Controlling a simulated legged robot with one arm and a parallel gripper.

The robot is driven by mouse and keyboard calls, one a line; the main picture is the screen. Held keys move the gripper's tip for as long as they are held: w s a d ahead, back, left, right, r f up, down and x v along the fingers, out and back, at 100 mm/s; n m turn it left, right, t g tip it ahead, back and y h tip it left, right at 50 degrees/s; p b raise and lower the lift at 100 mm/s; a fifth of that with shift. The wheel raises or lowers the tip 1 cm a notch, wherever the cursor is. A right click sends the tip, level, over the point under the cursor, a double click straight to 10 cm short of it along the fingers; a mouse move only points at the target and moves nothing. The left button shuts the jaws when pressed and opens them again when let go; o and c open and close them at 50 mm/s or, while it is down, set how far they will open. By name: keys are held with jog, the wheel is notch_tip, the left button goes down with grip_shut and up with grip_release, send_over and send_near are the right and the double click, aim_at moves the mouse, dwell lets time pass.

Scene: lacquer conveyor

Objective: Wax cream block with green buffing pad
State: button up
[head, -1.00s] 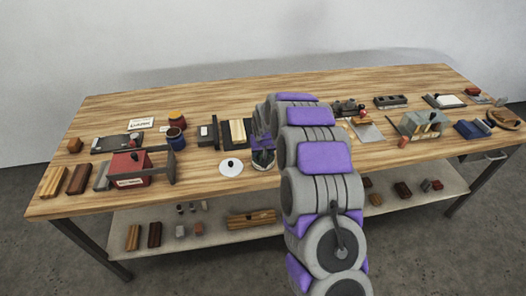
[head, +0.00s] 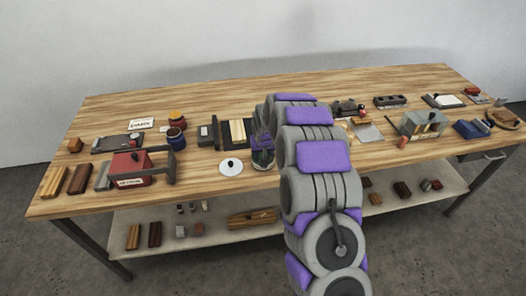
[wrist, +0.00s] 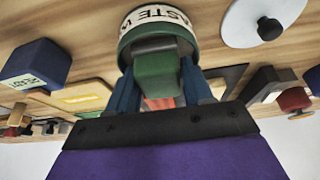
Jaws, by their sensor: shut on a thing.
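My gripper (wrist: 160,92) is shut on a green buffing pad (wrist: 155,76), which sits between its blue fingers. The pad is at the mouth of a green paste wax jar (wrist: 127,48) with a white label band. I cannot tell how far the pad reaches into the jar. In the head view the jar (head: 263,160) stands near the front of the bench, with my gripper (head: 261,143) just above it, partly hidden by my arm. A cream block (head: 237,130) lies on a dark fixture just behind and left of the jar.
A white lid with a black knob (head: 231,167) lies left of the jar. A red box (head: 131,166), blue jar (head: 176,139) and wood blocks (head: 54,182) stand farther left. A grey box (head: 421,123) and blue box (head: 474,129) stand right.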

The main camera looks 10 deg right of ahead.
jog(key=shift+s+f, duration=0.15)
jog(key=shift+f, duration=0.05)
jog(key=shift+r+p, duration=0.35)
jog(key=shift+r, duration=0.35)
jog(key=shift+r+p, duration=1.05)
jog(key=shift+r, duration=1.9)
jog(key=s+r, duration=0.1)
jog(key=s, duration=0.7)
jog(key=s+r, duration=0.2)
jog(key=s, duration=0.6)
jog(key=shift+r, duration=0.3)
